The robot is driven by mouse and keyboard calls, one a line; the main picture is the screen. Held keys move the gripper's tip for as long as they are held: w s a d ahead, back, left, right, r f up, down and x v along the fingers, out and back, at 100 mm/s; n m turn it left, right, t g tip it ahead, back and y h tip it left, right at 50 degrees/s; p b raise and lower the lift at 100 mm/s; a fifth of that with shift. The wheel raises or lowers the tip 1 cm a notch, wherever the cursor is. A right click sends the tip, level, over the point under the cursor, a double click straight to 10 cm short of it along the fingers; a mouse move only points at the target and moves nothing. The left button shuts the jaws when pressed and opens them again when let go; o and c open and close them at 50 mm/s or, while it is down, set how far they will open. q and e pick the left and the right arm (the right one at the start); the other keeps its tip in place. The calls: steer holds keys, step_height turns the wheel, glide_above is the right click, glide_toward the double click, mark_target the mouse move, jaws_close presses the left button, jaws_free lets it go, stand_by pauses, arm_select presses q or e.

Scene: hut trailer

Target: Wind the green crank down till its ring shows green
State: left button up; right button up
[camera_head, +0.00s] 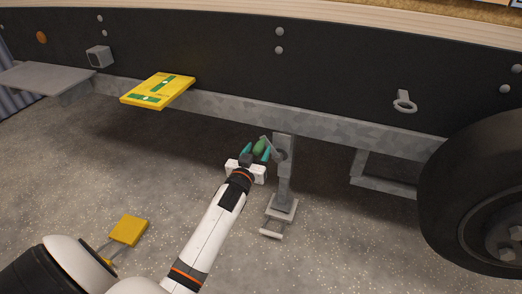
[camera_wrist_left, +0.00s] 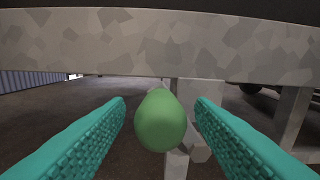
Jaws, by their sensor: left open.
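The green crank knob (camera_head: 259,147) is on the side of a grey jack leg (camera_head: 284,175) under the trailer frame. In the left wrist view the green knob (camera_wrist_left: 161,121) is egg-shaped and sits between the two teal fingers, with gaps on both sides. My left gripper (camera_head: 257,152) is open around the knob, not touching it as far as I can see. It also shows in the left wrist view (camera_wrist_left: 160,110). The crank's ring cannot be made out in either view. My right gripper is not in view.
The jack's foot plate (camera_head: 282,208) is near the ground. A yellow level board (camera_head: 158,90) is on the trailer frame (camera_head: 330,128). A yellow block (camera_head: 129,230) lies on the gravel at the lower left. A black tyre (camera_head: 475,200) stands at the right.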

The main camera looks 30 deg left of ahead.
mark_target(261, 143)
arm_select(q)
steer(key=shift+b+x, duration=0.35)
steer(key=shift+x, duration=1.3)
jaws_close()
